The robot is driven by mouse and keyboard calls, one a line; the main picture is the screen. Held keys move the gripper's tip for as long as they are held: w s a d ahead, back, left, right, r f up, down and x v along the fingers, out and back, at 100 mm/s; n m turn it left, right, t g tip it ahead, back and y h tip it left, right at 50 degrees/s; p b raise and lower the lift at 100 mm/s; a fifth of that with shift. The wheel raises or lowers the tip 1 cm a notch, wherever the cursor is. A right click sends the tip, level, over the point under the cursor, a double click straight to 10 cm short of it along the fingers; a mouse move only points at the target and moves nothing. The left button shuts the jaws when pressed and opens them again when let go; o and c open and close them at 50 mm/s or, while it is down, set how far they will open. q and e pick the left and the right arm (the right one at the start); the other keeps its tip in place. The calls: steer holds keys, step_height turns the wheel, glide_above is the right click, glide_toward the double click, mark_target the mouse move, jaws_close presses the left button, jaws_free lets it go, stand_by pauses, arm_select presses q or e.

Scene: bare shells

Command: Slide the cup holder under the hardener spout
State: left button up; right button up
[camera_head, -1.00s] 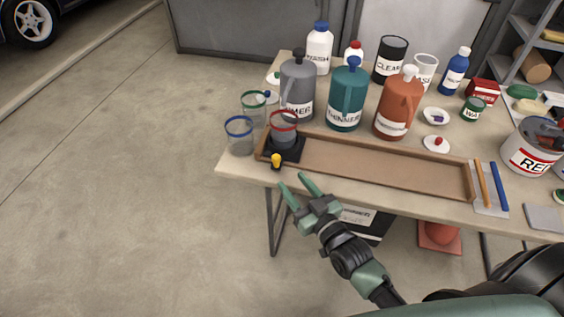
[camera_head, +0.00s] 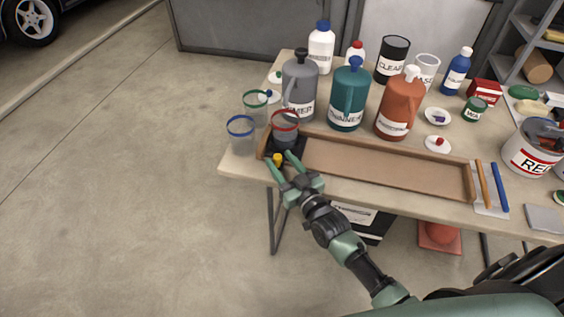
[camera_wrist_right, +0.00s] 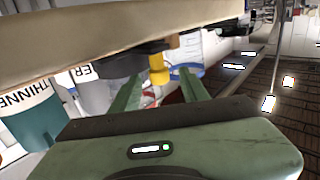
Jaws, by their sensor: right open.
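The black cup holder (camera_head: 290,157) sits at the left end of the long wooden tray and carries a clear cup with a red rim (camera_head: 285,128). Its yellow knob (camera_head: 277,159) sticks out at the tray's front edge and also shows in the right wrist view (camera_wrist_right: 158,70). My right gripper (camera_head: 281,164) is open, its two green fingers pointing at the holder, with the knob between or just beyond the fingertips; contact cannot be told. The orange-red jug (camera_head: 397,108), whose label looks like hardener, stands behind the tray's middle, right of the teal thinner jug (camera_head: 348,97). My left gripper is out of view.
The wooden tray (camera_head: 385,168) is empty right of the holder. A grey jug (camera_head: 300,88) stands behind the holder. Blue-rimmed (camera_head: 241,136) and green-rimmed (camera_head: 255,106) cups stand left of it. Several bottles and cans fill the back; sticks (camera_head: 482,185) lie right of the tray.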

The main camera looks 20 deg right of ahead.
jaws_close()
stand_by(1.3)
